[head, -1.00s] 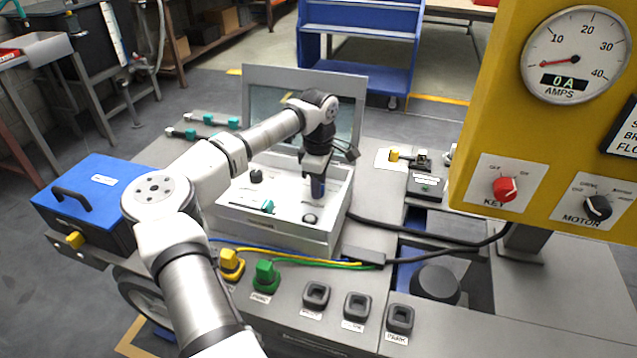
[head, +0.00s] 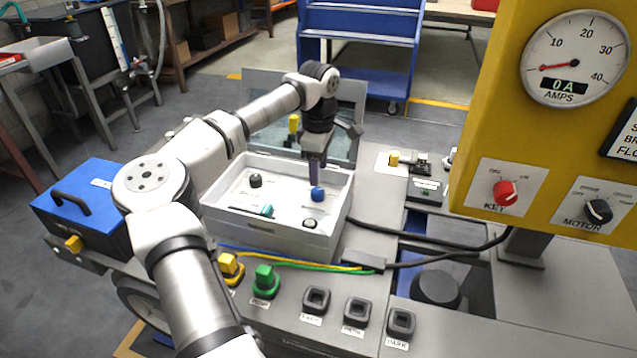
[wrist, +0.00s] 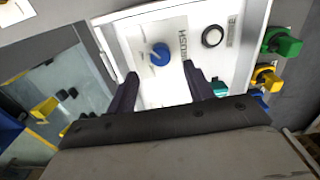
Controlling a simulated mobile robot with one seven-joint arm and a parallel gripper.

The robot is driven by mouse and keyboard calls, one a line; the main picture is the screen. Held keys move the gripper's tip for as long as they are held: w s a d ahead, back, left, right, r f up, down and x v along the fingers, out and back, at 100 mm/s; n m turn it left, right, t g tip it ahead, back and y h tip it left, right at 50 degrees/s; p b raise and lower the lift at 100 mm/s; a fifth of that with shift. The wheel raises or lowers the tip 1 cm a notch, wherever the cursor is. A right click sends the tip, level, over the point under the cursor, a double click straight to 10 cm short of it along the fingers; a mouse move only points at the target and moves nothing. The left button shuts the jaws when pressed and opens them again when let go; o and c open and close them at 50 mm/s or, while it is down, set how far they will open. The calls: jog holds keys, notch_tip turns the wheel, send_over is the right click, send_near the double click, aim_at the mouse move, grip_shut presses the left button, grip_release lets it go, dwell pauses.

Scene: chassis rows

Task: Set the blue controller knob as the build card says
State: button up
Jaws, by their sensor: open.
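The blue controller knob (head: 317,194) sits on the floor of the open white controller box (head: 262,229), toward its right side. In the wrist view the blue knob (wrist: 160,55) has a light pointer line on it and lies beyond and between my fingertips. My gripper (head: 317,170) is above the knob in the head view, fingers pointing down. In the wrist view my gripper (wrist: 160,82) is open, with nothing between its two dark fingers. The build card cannot be made out for certain.
The raised lid (head: 270,115) stands behind. Yellow (head: 230,266) and green (head: 265,280) plugs stand in front. The ammeter (head: 575,58) reads 0 A.

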aim_at(319, 190)
notch_tip(319, 190, up, 7)
jog(key=shift+r, duration=0.15)
